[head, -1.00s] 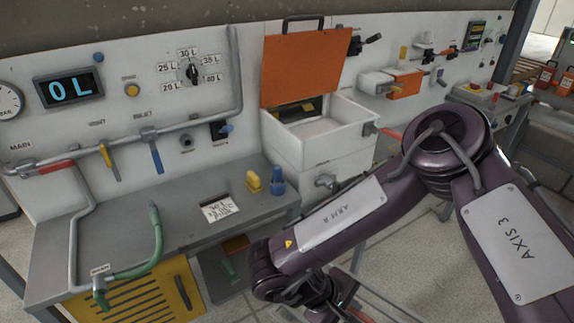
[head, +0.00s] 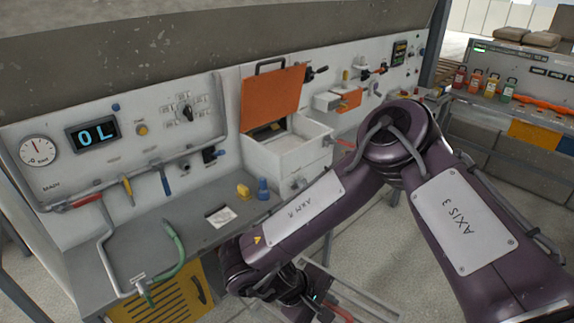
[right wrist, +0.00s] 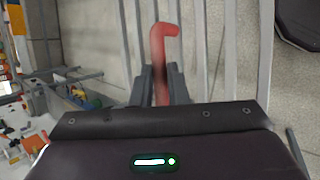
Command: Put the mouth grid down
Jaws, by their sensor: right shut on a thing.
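My right gripper (head: 318,303) is low in the head view, partly hidden by its own dark purple arm. In the right wrist view its two grey fingers (right wrist: 160,88) are shut on a red hooked handle (right wrist: 164,42). Pale grey parallel bars, which look like the mouth grid (right wrist: 201,50), run beyond the handle above the speckled floor. In the head view, part of a grey barred frame and a red piece (head: 341,313) show beside the gripper at the bottom edge. The join between handle and bars cannot be made out. My left gripper is not in view.
A grey bench (head: 150,242) with a green hose (head: 176,250), a yellow block (head: 243,191) and a blue piece (head: 263,189) stands at left. A white box (head: 285,155) has its orange lid (head: 270,100) raised. Coloured bottles (head: 475,80) stand at far right. Floor is open between.

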